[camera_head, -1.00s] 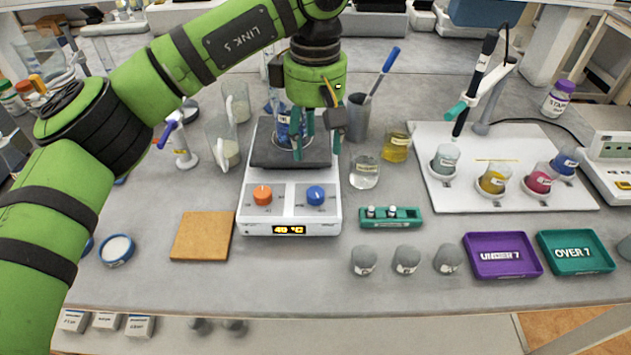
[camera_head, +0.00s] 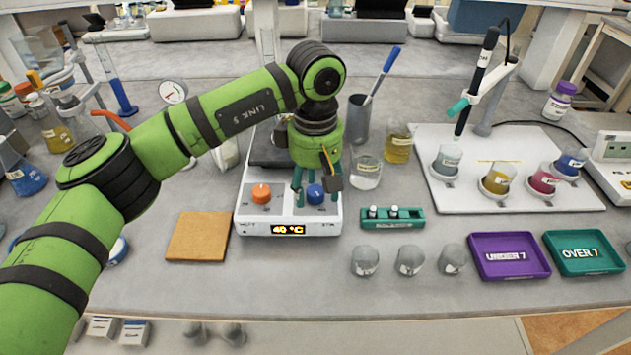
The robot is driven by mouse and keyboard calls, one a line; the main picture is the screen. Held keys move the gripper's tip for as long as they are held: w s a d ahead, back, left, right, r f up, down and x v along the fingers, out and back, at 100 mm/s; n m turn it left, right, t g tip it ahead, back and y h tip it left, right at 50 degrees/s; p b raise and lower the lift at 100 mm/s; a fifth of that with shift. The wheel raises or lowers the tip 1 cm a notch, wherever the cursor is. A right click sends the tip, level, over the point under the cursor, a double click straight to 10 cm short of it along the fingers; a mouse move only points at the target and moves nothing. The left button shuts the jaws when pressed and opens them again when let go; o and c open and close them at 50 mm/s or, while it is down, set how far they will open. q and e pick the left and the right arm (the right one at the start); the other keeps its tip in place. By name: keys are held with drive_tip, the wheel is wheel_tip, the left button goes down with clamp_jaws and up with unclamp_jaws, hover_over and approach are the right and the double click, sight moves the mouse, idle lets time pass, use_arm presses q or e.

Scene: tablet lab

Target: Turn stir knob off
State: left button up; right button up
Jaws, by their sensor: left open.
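The white hotplate stirrer (camera_head: 290,229) stands on the bench with a lit display reading 40 °C. An orange knob (camera_head: 261,194) is on the left of its front panel. A blue knob (camera_head: 315,194) is on the right; the labels are too small to read, so I cannot tell which is the stir knob. My left gripper (camera_head: 315,198) is open, pointing down, with its green fingers on either side of the blue knob. I cannot tell whether they touch it. The arm hides much of the heating plate. My right gripper is not in view.
A beaker of clear liquid (camera_head: 366,174) and a green vial rack (camera_head: 393,217) stand close to the right. A cork mat (camera_head: 197,237) lies to the left. The purple tray (camera_head: 509,256) and teal tray (camera_head: 584,252) are at the right front.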

use_arm(q)
clamp_jaws()
idle(0.3)
